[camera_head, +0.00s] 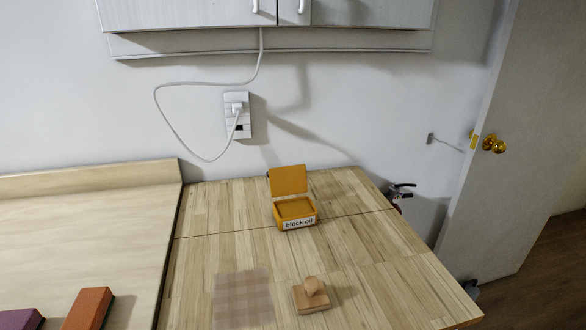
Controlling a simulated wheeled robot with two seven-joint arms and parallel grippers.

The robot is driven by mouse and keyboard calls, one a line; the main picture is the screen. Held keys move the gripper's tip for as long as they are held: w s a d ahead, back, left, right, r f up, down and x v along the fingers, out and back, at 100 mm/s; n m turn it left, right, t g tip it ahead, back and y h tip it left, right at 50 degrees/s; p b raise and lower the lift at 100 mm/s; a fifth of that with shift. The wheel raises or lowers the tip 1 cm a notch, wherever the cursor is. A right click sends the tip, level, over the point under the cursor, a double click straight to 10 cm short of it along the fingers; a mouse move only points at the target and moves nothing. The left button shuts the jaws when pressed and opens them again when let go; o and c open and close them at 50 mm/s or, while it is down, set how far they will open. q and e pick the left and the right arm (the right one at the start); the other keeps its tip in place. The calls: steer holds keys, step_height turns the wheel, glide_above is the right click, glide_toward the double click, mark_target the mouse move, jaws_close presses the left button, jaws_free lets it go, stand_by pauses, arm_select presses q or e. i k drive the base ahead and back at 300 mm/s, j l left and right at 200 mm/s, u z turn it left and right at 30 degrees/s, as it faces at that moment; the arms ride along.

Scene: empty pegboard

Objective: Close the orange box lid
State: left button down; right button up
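An orange box (297,222) labelled "block oil" stands on the wooden table, right of the picture's middle. Its orange lid (288,180) is raised upright at the back, so the box is open and its inside shows. Neither of my grippers is in the head view, so their state and position are hidden.
A wooden stamp-like block with a knob (313,294) and a checked cloth (242,298) lie in front of the box on the table (370,265). An orange-brown block (88,309) and a purple block (20,319) lie at lower left. Cabinets (200,14) hang above.

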mark_target(288, 181)
steer(key=l+u, duration=0.15)
steer(key=l, duration=0.35)
steer(key=k+l+u, duration=0.1)
steer(key=l, duration=0.45)
steer(key=k+l+u, duration=0.15)
steer(key=l, duration=0.3)
steer(key=i+l+u, duration=0.15)
steer(key=l, duration=0.45)
steer(key=l+u, duration=0.15)
steer(key=l, duration=0.5)
steer(key=i+l+u, duration=0.15)
steer(key=l, duration=0.5)
steer(key=i+l+u, duration=0.2)
steer(key=i+l, duration=0.25)
steer(key=i+l+u, duration=0.15)
steer(key=i+l, duration=0.3)
steer(key=l, duration=0.2)
steer(key=i+l+u, duration=0.1)
steer(key=i+l, duration=0.05)
steer(key=i, duration=0.1)
